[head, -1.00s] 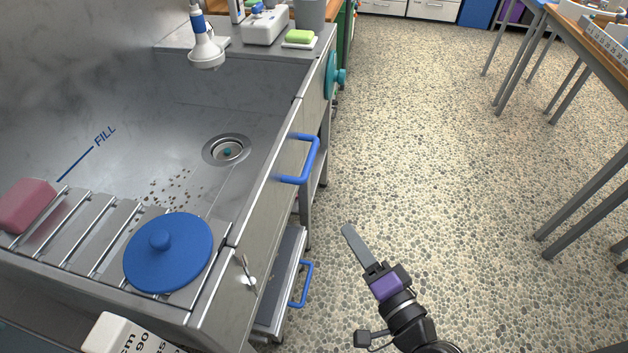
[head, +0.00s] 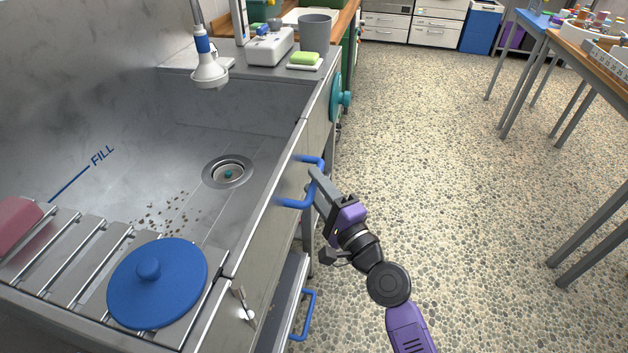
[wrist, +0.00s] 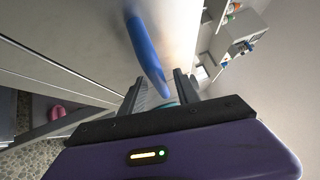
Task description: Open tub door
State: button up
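The tub door (head: 262,234) is the grey front panel of the steel tub and looks shut. Its blue bar handle (head: 294,203) sticks out to the right. My gripper (head: 318,181) is at the handle, with its fingers reaching over the bar from the floor side. In the wrist view the blue handle (wrist: 146,48) runs down between the two spread fingers of my gripper (wrist: 160,88), with space around it. The gripper is open. In the head view one finger hides part of the bar, and contact cannot be told.
A lower drawer with a blue handle (head: 304,314) sits below. A teal knob (head: 340,97) is farther along the front, and a small metal latch (head: 241,303) is nearer. A blue lid (head: 165,290) lies on the slatted rack. The floor (head: 450,180) to the right is clear up to the tables.

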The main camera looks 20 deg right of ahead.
jog(key=shift+w+a, duration=0.1)
jog(key=shift+w, duration=0.35)
jog(key=shift+c, duration=0.5)
grip_shut()
dwell(0.6)
